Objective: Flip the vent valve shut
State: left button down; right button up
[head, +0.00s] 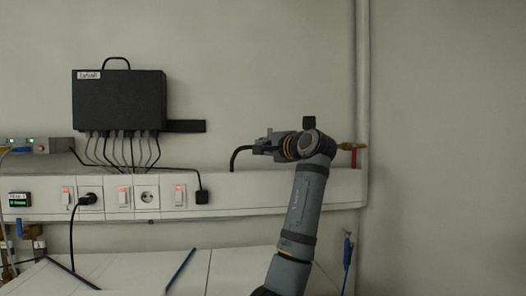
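A small brass fitting (345,146) with a red lever (354,158) sits by the vertical pipe on the right; it looks like a valve. The red lever stands roughly upright just under the brass part. My only visible arm rises from the bottom middle, and I take it as the right one. Its wrist bends left, and its gripper end (265,147) is in front of the wall, left of the brass fitting and apart from it. The fingers are too small and dark to read. Part of the fitting's left side may be hidden behind my arm. My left gripper is out of view.
A black box (120,100) with hanging cables is on the wall at left. White trunking (220,187) with sockets and switches runs below. A blue rod (181,268) lies on the white bench (228,273). A blue-handled item (347,252) hangs at lower right. The right wall is bare.

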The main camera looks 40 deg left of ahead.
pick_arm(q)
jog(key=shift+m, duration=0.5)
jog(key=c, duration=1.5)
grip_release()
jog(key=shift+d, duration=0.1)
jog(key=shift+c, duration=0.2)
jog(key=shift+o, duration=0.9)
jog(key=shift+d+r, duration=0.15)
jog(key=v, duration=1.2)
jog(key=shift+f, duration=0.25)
